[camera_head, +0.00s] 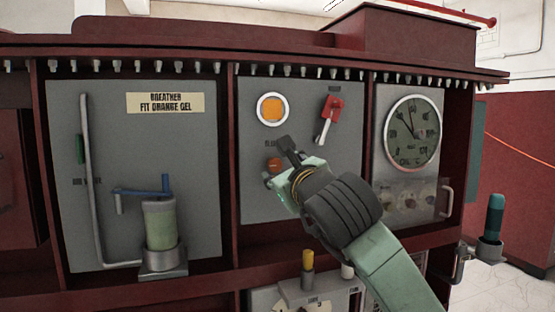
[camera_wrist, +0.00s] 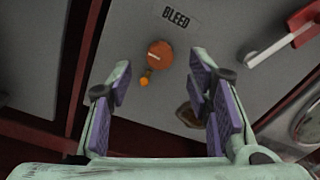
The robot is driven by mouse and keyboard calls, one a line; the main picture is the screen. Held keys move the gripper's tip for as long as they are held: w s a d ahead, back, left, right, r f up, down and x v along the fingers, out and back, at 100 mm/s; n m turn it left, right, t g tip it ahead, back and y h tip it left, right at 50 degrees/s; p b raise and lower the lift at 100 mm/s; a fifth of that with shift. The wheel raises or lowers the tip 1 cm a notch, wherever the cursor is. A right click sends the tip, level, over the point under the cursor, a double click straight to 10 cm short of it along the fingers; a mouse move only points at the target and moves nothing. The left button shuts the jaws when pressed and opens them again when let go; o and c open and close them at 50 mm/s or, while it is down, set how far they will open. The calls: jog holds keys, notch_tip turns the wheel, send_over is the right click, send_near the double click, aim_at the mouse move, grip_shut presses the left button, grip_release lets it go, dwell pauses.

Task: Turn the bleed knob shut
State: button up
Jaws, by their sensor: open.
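The bleed knob (camera_wrist: 160,54) is a round orange-brown knob on the grey panel, under a label reading BLEED (camera_wrist: 176,16). A small orange ball-like piece (camera_wrist: 145,80) sits just below it.
A red lever with a white handle (camera_head: 327,118) is on the same panel, right of the knob. An orange round window (camera_head: 271,109) is above. A dial gauge (camera_head: 412,132) is at right, and a breather cylinder (camera_head: 160,222) with a blue lever (camera_head: 142,192) at left.

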aim_at(276, 166)
jog(key=shift+p+x, duration=0.6)
jog(key=shift+x, duration=1.55)
jog(key=shift+c, duration=0.2)
grip_shut()
